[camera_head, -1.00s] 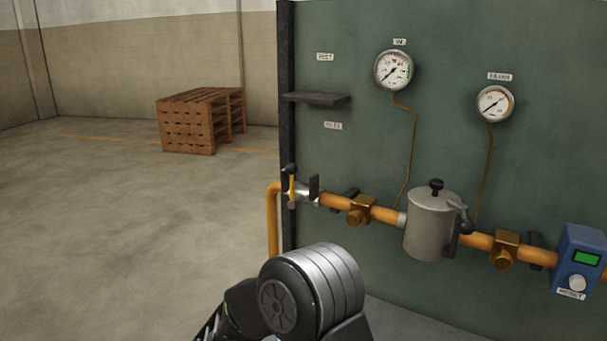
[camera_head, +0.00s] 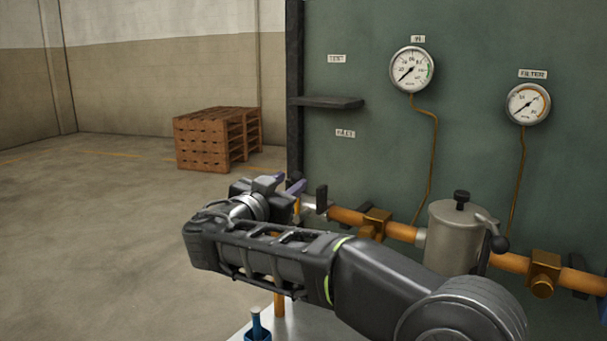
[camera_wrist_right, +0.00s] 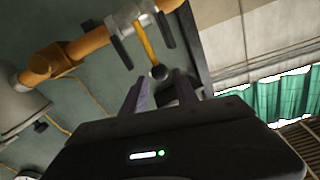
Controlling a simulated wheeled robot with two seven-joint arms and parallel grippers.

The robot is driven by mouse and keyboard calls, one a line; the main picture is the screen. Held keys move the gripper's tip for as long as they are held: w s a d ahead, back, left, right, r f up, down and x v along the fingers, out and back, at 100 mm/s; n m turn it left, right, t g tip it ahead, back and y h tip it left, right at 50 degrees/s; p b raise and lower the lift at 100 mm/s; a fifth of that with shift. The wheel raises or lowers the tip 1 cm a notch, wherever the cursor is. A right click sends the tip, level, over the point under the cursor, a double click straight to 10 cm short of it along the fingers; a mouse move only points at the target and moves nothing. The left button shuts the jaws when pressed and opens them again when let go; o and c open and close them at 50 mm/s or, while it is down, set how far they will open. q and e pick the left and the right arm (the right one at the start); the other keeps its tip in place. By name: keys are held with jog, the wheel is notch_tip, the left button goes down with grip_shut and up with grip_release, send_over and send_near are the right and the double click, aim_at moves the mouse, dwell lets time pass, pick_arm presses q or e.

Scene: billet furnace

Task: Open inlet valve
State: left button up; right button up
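The inlet valve is at the left end of the orange pipe (camera_head: 347,215). Its yellow lever (camera_wrist_right: 147,42) ends in a black knob (camera_wrist_right: 158,72) in the right wrist view. In the head view my gripper mostly hides the lever, with a sliver of yellow (camera_head: 297,208) showing. My right gripper (camera_head: 280,185) is at the valve, its arm reaching across from the lower right. In the wrist view the fingers of the right gripper (camera_wrist_right: 159,82) are apart, with the knob at the gap between their tips. Contact cannot be told. My left gripper is out of view.
A grey filter pot (camera_head: 452,238) with a black-knobbed handle sits on the pipe farther right. Two gauges (camera_head: 411,70) and a small shelf (camera_head: 330,103) are on the green panel. A blue object (camera_head: 257,328) stands low in front. Wooden pallets (camera_head: 215,139) are far behind left.

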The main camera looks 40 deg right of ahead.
aim_at(297, 176)
jog(key=p+x, duration=0.2)
jog(key=x, duration=0.4)
jog(key=shift+w+d+r, duration=0.1)
jog(key=shift+d+r, duration=0.05)
jog(key=shift+d, duration=0.05)
jog(key=shift+w+d+p, duration=0.3)
jog(key=shift+d+p, duration=0.05)
jog(key=shift+d, duration=0.2)
grip_shut()
dwell(0.8)
